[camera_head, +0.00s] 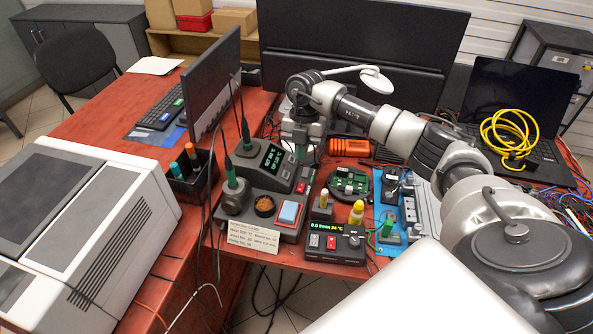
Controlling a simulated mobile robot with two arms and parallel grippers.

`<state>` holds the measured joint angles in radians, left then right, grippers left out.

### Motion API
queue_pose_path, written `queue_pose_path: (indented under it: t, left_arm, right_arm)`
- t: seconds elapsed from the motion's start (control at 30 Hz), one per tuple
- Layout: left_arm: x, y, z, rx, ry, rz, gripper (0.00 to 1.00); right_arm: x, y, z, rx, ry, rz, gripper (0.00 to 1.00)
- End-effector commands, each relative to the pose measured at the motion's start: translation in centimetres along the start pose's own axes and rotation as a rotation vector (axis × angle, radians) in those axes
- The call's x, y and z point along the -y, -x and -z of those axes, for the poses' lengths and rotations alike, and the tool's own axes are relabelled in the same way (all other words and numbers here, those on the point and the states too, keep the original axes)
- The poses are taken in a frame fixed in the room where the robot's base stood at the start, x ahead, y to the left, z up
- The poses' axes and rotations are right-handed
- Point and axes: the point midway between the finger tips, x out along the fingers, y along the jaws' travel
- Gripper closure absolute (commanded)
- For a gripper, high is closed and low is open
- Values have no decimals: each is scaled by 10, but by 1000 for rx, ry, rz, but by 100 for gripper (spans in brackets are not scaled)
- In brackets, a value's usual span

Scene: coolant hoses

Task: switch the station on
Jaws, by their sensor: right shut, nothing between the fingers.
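The grey soldering station (262,188) stands on the red desk, with two tool holders on its left side. Its small display (272,158) shows green text. A small red switch (300,187) sits on its right front, with a green spot above it. My right gripper (301,152) points down just above and behind the right side of the station, shut and empty. I cannot tell whether its fingertips touch the station. My left gripper is out of view.
A black device (336,243) with a lit green display and red button stands in front. A round green board (348,181), monitor (212,80) and dark cables crowd around.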

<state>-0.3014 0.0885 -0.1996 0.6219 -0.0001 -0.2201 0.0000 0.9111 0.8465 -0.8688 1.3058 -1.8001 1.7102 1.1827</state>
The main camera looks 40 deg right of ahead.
Motion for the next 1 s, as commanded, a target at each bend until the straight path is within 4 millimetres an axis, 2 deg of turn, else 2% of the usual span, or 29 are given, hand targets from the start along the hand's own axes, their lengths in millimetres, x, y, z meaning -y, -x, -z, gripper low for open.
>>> queue_pose_path:
  t: [0.13, 0.33, 1.0]
  left_arm:
    - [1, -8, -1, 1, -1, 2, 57]
    - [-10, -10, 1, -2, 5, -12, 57]
    - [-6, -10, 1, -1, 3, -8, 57]
  right_arm:
    - [0, 29, -9, 3, -4, -2, 100]
    - [0, 52, -14, 1, -2, -1, 100]
    - [1, 56, -15, 0, -2, 1, 100]
